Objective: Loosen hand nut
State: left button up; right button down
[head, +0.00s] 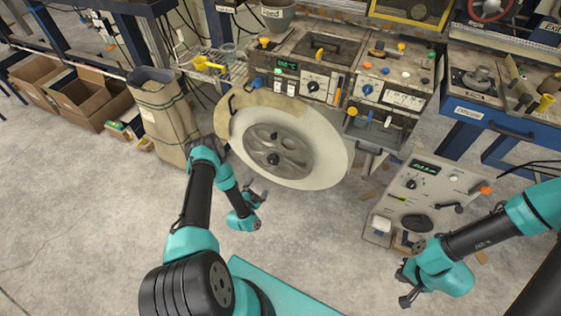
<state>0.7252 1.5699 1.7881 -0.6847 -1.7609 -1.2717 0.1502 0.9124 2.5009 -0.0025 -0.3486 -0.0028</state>
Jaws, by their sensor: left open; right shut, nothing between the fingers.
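A large pale tape reel (320,150) with a grey spoked hub stands on the front of the machine. A small dark knob (273,159) at the middle of the hub looks like the hand nut. My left gripper (262,197) is open and empty, below the hub and apart from the knob. My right gripper (402,289) is shut and empty at the lower right, in front of a grey control box and well away from the reel. The knob's thread is too small to make out.
The grey control box (440,186) stands at the right. A machine panel (318,84) with knobs and a green display is behind the reel. A tan sack (165,115) and cardboard boxes (82,98) stand at the left. The floor left of my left arm is clear.

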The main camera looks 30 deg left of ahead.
aim_at(272, 162)
dwell(0.3)
pick_arm(q)
jog(key=w, duration=1.1)
jog(key=w+a, duration=0.1)
jog(key=w, duration=0.5)
jog(key=shift+w, duration=0.2)
jog(key=c, duration=0.9)
